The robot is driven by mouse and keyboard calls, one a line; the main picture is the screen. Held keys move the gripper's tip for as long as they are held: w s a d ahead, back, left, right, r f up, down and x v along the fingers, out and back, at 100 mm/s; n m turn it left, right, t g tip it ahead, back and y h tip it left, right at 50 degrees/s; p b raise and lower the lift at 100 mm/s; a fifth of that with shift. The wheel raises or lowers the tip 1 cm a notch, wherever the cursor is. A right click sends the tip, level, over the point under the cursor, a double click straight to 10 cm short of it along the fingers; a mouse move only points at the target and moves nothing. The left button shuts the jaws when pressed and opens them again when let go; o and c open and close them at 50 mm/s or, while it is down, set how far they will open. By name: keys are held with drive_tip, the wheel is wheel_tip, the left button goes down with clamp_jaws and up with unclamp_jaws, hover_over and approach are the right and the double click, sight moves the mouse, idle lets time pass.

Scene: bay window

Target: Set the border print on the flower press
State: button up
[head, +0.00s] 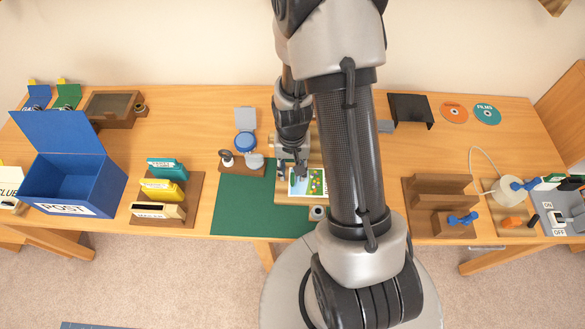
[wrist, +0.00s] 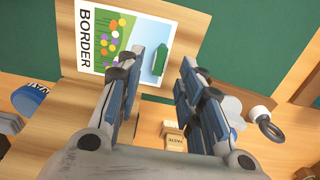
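The border print (wrist: 112,48), a white card lettered BORDER with coloured flowers and a green shape, lies on a pale wooden board (wrist: 190,15). It also shows in the head view (head: 306,182), partly behind my arm. My gripper (wrist: 172,70) is open, with a gap between its fingers. Its left finger overlaps the print's edge in the wrist view; I cannot tell whether it touches. In the head view my gripper (head: 292,163) is just above the print's left end. No part is clearly identifiable as the flower press; the wooden board may belong to it.
A green mat (head: 245,205) lies left of the board. Behind it stand a blue round item (head: 245,143) and small holders. A blue POST box (head: 70,185) and card rack (head: 190,205) are left; a stepped wooden block (head: 435,190) is right.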

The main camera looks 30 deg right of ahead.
drive_tip(key=shift+r+p, duration=1)
drive_tip(key=shift+r, duration=0.5)
drive_tip(key=shift+r, duration=0.15)
drive_tip(key=s+a+r+n+t, duration=0.1)
drive_tip(key=a+r+n, duration=0.15)
drive_tip(key=r, duration=0.65)
drive_tip(key=s+a+r+n+t, duration=0.1)
drive_tip(key=a+r, duration=0.2)
drive_tip(key=r, duration=0.7)
drive_tip(key=s+a+r+n+t, duration=0.2)
drive_tip(key=s+a+r, duration=0.3)
drive_tip(key=s+r, duration=0.6)
drive_tip(key=shift+s+n+t, duration=0.25)
drive_tip(key=shift+n+t, duration=0.05)
drive_tip(key=shift+n, duration=0.35)
